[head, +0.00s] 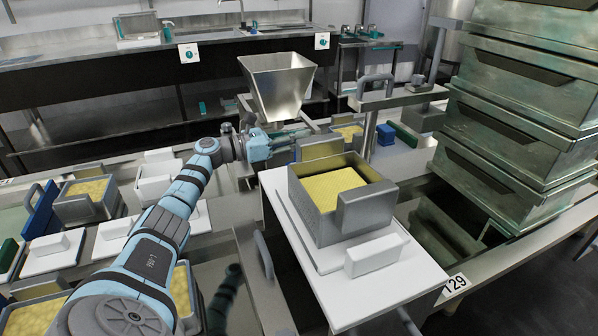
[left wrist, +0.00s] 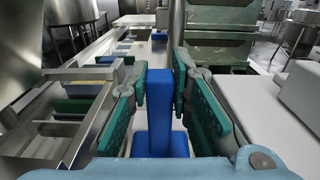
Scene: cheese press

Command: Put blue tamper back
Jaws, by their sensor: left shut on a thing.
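My left gripper (head: 288,140) reaches in from the left, behind the grey square mould with yellow contents (head: 333,188). In the left wrist view, the blue tamper (left wrist: 160,135) stands between the teal fingers of this gripper (left wrist: 168,110), which is shut on it. The tamper's narrow upright part and a wider blue part below show there. In the head view I cannot make out the held tamper behind the fingers. Another blue block (head: 385,134) sits farther back, right of the gripper. My right gripper is not in view.
A steel hopper (head: 278,82) stands just behind my left gripper. A white board (head: 300,240) carries the mould and a white lid (head: 376,255). Stacked metal bins (head: 500,150) block the right side. More moulds (head: 88,190) stand at the left.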

